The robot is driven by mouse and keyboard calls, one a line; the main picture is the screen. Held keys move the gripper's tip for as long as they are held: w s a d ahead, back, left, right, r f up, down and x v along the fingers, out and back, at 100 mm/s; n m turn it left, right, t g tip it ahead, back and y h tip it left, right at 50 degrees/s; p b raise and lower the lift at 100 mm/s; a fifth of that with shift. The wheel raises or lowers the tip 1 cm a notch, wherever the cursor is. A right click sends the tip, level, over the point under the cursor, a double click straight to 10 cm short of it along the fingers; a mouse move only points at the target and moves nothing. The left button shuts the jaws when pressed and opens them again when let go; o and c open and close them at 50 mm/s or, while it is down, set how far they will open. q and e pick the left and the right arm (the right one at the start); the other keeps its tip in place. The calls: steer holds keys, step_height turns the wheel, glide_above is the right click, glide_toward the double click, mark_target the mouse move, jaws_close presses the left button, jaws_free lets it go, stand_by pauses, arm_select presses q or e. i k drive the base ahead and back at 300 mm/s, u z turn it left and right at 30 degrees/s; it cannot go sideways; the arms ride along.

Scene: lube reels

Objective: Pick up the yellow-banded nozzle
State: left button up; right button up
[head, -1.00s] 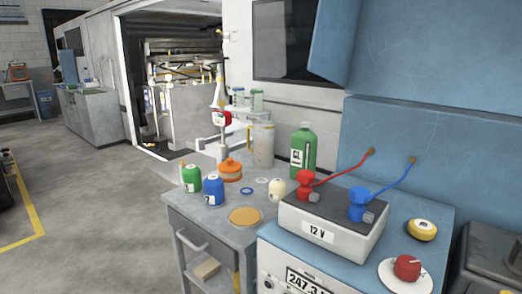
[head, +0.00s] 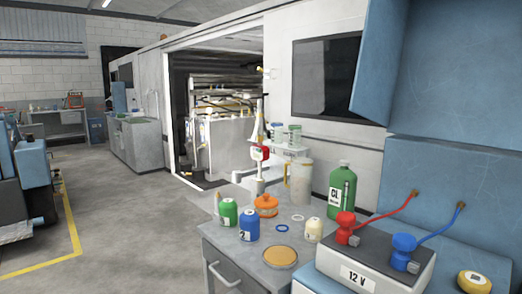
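I cannot make out the yellow-banded nozzle for certain. A slim pale cone-shaped piece (head: 259,122) stands upright behind the grey cart, with a red-and-white part (head: 260,153) below it. Yellowish marks show near the cone, but they are too small to tell whether they are a band. Neither of my grippers is in view.
The grey cart (head: 226,243) holds a green container (head: 229,213), a blue container (head: 249,225), an orange pot (head: 266,206), a cream bottle (head: 314,230) and a green jug (head: 341,191). A 12 V battery (head: 357,275) stands at right. Open floor (head: 125,215) lies at left.

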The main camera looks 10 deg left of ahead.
mark_target(264, 155)
steer(key=u, duration=0.55)
steer(key=k, duration=1.25)
steer(key=u, duration=0.8)
steer(key=i, duration=4.85)
steer(key=z, duration=1.2)
steer(key=i, duration=1.3)
steer(key=z, duration=1.9)
steer(key=i, duration=0.65)
steer(key=z, duration=1.85)
steer(key=k, duration=1)
